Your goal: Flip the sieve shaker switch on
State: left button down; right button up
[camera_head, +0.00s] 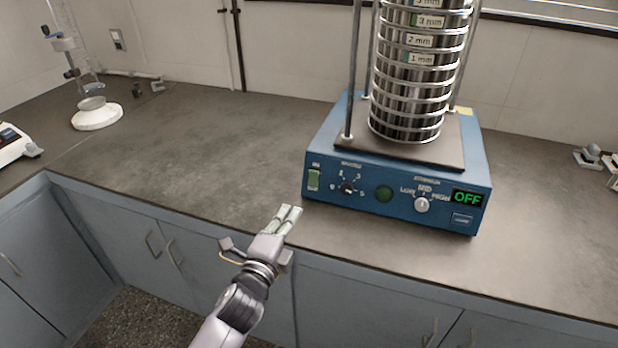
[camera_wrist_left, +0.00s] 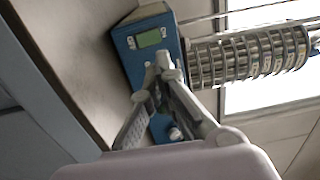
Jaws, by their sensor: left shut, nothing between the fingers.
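The blue sieve shaker (camera_head: 330,212) stands on the dark counter, with a stack of metal sieves (camera_head: 408,95) upright on its top plate. The display (camera_head: 467,198) at the right end reads OFF. My left gripper (camera_head: 293,210) is shut and empty, in front of and a little left of the switch, apart from it. In the left wrist view, the shut fingertips (camera_wrist_left: 160,62) appear before the blue shaker body (camera_wrist_left: 120,40) and hide part of its panel. My right gripper is not in view.
The dark counter (camera_head: 200,150) is clear left of the shaker. A stand with a white base (camera_head: 97,114) and a white device (camera_head: 14,145) are at the far left. Small grey items (camera_head: 590,155) lie at the right. Blue cabinets (camera_head: 350,300) are below the counter's front edge.

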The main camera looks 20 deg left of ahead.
aim_at(313, 171)
pick_arm(q)
jog(key=w, duration=1.4)
jog(key=shift+d+r+p, duration=0.1)
jog(key=shift+d+p, duration=0.15)
jog(key=shift+p, duration=0.15)
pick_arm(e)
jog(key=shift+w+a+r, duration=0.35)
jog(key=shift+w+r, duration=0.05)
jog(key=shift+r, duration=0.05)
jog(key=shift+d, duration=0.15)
